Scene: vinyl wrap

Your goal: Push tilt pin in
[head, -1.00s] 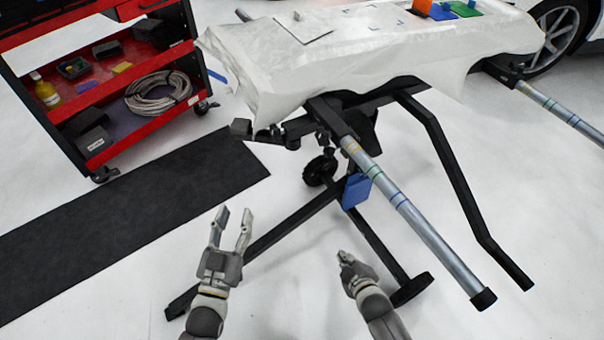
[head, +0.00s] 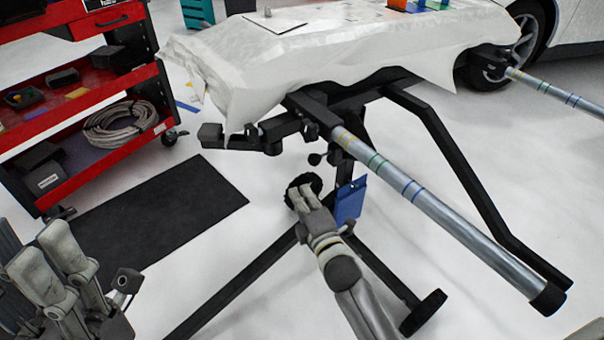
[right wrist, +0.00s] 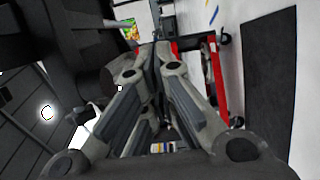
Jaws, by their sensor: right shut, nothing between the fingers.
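A black stand (head: 425,125) carries a white-wrapped panel (head: 330,65). Under its pivot, a small black knob (head: 315,159) sticks out to the left; it looks like the tilt pin, but how far in it sits I cannot tell. My right gripper (head: 303,192) is shut and empty, just below the knob in the head view, with a black wheel behind it. Contact with the knob is not visible. Its closed fingers also show in the right wrist view (right wrist: 158,50). My left gripper (head: 50,255) is at the lower left, fingertips apart and empty, far from the stand.
A blue tag (head: 349,201) hangs just right of my right gripper. A long metal tube (head: 435,208) runs out to the lower right. A red tool cart (head: 85,95) and dark mat (head: 165,210) lie left. White floor is open between mat and stand.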

